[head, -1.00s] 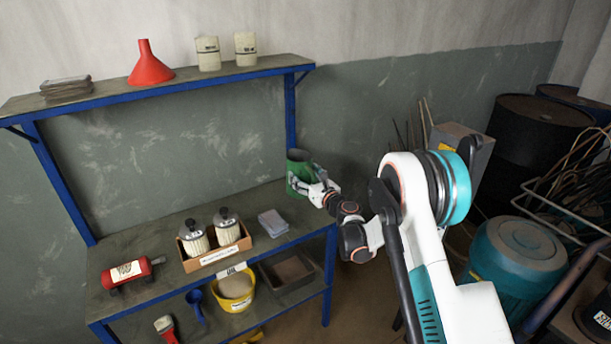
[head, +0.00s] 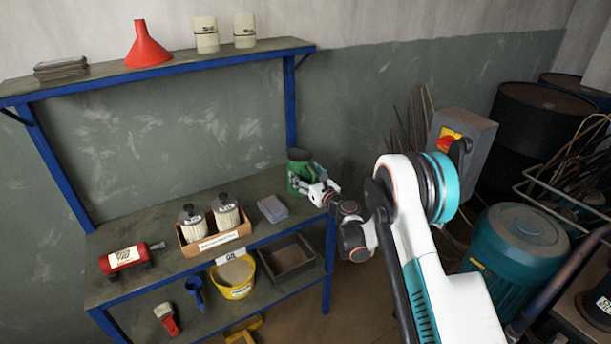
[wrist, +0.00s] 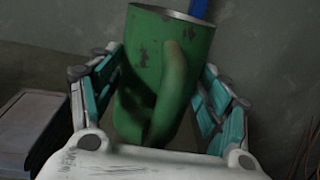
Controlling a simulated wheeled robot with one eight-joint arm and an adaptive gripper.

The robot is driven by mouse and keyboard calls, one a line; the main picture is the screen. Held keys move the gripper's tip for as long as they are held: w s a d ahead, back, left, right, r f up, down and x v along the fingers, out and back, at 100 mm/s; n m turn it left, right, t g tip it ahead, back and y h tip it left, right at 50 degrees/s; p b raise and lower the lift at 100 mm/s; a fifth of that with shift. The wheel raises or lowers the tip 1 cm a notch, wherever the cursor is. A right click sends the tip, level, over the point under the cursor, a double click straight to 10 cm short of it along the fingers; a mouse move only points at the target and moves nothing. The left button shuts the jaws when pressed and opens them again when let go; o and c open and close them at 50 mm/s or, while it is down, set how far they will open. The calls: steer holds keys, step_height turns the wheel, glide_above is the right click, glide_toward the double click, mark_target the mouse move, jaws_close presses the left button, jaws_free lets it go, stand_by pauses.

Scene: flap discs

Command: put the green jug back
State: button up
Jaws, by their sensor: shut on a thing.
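The green jug (head: 297,170) is upright at the right end of the blue-framed bench's worktop. In the wrist view the jug (wrist: 172,75) fills the middle, with its handle towards me and dark worn patches on its green side. My gripper (head: 309,181) reaches it from the right in the head view. In the wrist view my gripper (wrist: 160,95) is shut on the jug, with one finger on each side. The jug's base is hidden, so I cannot tell if it touches the worktop.
Left of the jug on the worktop (head: 155,223) are a grey stack (head: 272,208), a cardboard box (head: 215,240) with two white canisters, and a red tool (head: 125,259). The upper shelf (head: 180,66) holds a red funnel (head: 149,48) and two cream containers. A blue post stands behind the jug.

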steer(key=shift+f, duration=0.5)
steer(key=o, duration=1.6)
steer(key=v, duration=1.2)
steer(key=s+r+n+g, duration=0.35)
steer(key=r+n, duration=0.45)
steer(key=r, duration=0.4)
steer(key=s+d+r+n+g+h, duration=0.1)
steer(key=s+d+r+n+h, duration=0.25)
steer(key=s+r+n, duration=0.6)
steer(key=s+d+n+g+h, duration=0.1)
steer(key=s+d+n, duration=0.3)
steer(key=s, duration=0.6)
steer(key=s+d+f+n+g+h, duration=0.1)
steer(key=s+d+n+h, duration=0.2)
steer(key=s, duration=0.7)
steer(key=s+d+f+n+g+h, duration=0.1)
steer(key=s+d+n+h, duration=0.1)
steer(key=s+d+n, duration=0.2)
steer(key=shift+s+d+f+n+g+h, duration=0.1)
steer(key=shift+s+d, duration=0.5)
steer(key=shift+s, duration=0.55)
steer(key=shift+s+d+n+g+h, duration=0.15)
steer(key=shift+s+d, duration=0.45)
steer(key=shift+s, duration=0.5)
steer(key=shift+s+d+f+n, duration=0.1)
steer(key=shift+s+d, duration=0.5)
steer(key=shift+s, duration=0.55)
